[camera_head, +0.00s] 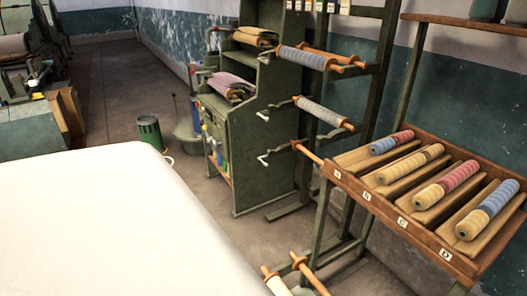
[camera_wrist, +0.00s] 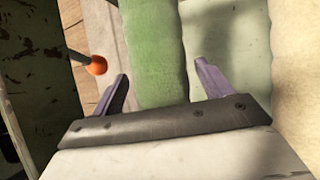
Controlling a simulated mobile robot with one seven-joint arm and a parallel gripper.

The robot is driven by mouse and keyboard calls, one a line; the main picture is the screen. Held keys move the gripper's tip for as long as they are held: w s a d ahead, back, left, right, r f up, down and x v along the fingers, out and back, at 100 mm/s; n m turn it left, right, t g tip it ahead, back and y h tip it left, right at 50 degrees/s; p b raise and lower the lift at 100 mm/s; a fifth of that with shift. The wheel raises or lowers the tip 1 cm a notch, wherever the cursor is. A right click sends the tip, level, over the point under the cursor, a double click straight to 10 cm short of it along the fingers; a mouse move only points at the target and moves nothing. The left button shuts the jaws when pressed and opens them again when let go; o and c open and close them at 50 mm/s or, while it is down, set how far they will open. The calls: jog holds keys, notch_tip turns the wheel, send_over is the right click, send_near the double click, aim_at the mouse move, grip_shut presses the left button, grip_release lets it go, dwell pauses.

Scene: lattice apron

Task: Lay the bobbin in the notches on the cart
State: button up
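In the wrist view my gripper (camera_wrist: 160,70) shows two purple fingers spread apart. A green, ribbed, roll-like thing (camera_wrist: 157,45), possibly a bobbin, lies between them, with a gap at the right finger and a narrow one at the left. I cannot tell whether either finger touches it. In the head view several wound bobbins lie in a tilted wooden tray (camera_head: 398,218) lettered A to D, such as a blue and yellow bobbin (camera_head: 487,209) and a red and yellow bobbin (camera_head: 447,186). My gripper is outside the head view. I cannot make out the notches or identify the cart.
A green machine (camera_head: 250,140) stands mid-picture, with a rack of rods bearing a grey bobbin (camera_head: 323,111) beside it. A green bin (camera_head: 150,134) stands on open floor. In the wrist view an orange knob (camera_wrist: 97,65) and a cream, wavy-edged thing (camera_wrist: 295,70) are close by.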

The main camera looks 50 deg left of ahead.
jog(key=shift+o, duration=0.2)
jog(key=shift+d, duration=0.1)
jog(key=v, duration=1.3)
jog(key=shift+d+r+b, duration=0.15)
jog(key=shift+r+b, duration=0.2)
jog(key=shift+w, duration=0.1)
